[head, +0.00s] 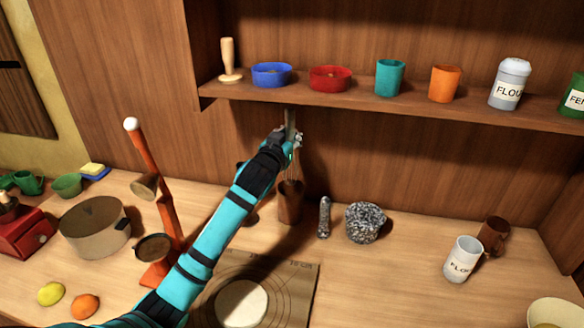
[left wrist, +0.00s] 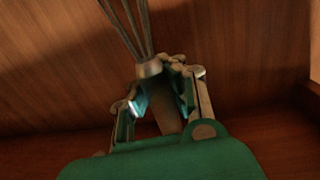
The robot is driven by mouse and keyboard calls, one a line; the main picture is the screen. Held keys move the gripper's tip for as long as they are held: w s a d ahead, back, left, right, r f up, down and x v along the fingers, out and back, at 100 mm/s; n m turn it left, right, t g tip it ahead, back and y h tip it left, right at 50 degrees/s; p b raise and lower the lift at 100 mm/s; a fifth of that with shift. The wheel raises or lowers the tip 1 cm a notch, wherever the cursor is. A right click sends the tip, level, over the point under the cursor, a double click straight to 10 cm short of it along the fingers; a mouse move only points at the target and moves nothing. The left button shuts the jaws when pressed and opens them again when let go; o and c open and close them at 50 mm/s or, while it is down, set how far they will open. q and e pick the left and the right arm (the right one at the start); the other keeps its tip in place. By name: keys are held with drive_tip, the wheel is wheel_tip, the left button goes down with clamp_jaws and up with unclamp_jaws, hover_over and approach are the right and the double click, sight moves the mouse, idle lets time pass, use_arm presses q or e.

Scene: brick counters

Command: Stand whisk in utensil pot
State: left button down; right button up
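My left gripper (head: 284,139) is shut on the handle of the whisk (head: 293,167), high in front of the back wall below the shelf. The handle points up and the wires hang down, close to upright. The brown utensil pot (head: 289,204) stands on the counter directly below. The wires' lower ends meet the pot's mouth in the picture; I cannot tell how far inside they are. In the left wrist view the whisk's metal collar (left wrist: 149,68) and wires run up past the fingers (left wrist: 165,100), with the handle between them. My right gripper is not in view.
A stone pestle (head: 324,217) and mortar (head: 365,222) stand right of the pot. The shelf (head: 400,108) with bowls and cups overhangs behind. An orange stand (head: 160,200) is left of my arm. A marked mat (head: 300,285) with a pale disc (head: 242,303) lies in front.

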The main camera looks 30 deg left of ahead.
sight(292, 172)
use_arm(q)
wheel_tip(292, 172, down, 8)
drive_tip(key=shift+s+d+r, duration=0.1)
drive_tip(key=shift+s+r, duration=0.05)
wheel_tip(292, 172, down, 3)
drive_tip(key=shift+f+p, duration=0.1)
drive_tip(key=shift+p, duration=0.25)
drive_tip(key=shift+f+p, duration=0.1)
drive_tip(key=shift+p, duration=0.2)
drive_tip(key=shift+w+f, duration=0.1)
drive_tip(key=shift+w, duration=0.1)
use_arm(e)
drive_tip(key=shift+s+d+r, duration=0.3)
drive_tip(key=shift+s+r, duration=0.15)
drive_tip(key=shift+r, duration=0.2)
use_arm(q)
drive_tip(key=c, duration=2)
unclamp_jaws()
drive_tip(key=shift+f, duration=0.2)
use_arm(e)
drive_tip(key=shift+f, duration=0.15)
use_arm(q)
drive_tip(key=o, duration=0.5)
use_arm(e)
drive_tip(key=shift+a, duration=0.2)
